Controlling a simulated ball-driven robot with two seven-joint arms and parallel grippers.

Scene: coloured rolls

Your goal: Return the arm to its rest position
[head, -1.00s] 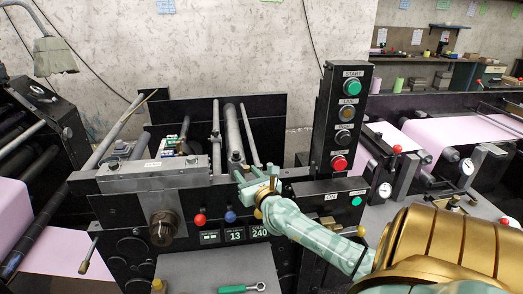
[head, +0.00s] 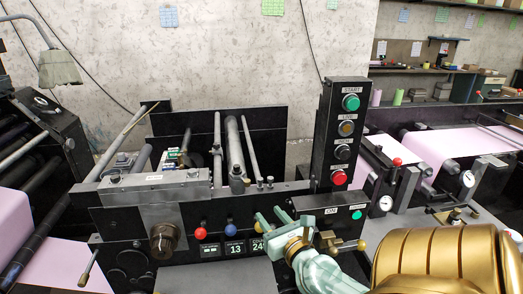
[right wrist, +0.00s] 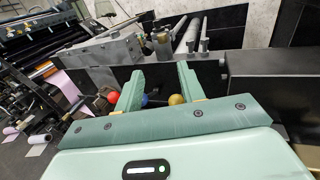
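My right arm, pale green with a gold shoulder, comes in from the lower right in the head view. Its right gripper (head: 271,216) is open and empty, in front of the machine's dark front panel (head: 190,222). In the right wrist view the two green fingers of the gripper (right wrist: 160,78) stand apart with nothing between them but background. A red knob (head: 200,233) and a blue knob (head: 231,229) are left of the gripper; a yellow knob (right wrist: 177,99) shows beside the right finger in the wrist view. My left gripper is not in view.
A control column with a green button (head: 351,103) and a red button (head: 340,177) rises behind the gripper. Rollers (head: 235,150) stand behind the panel. A brass-coloured knob (head: 357,245) and a pink web (head: 440,150) are to the right.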

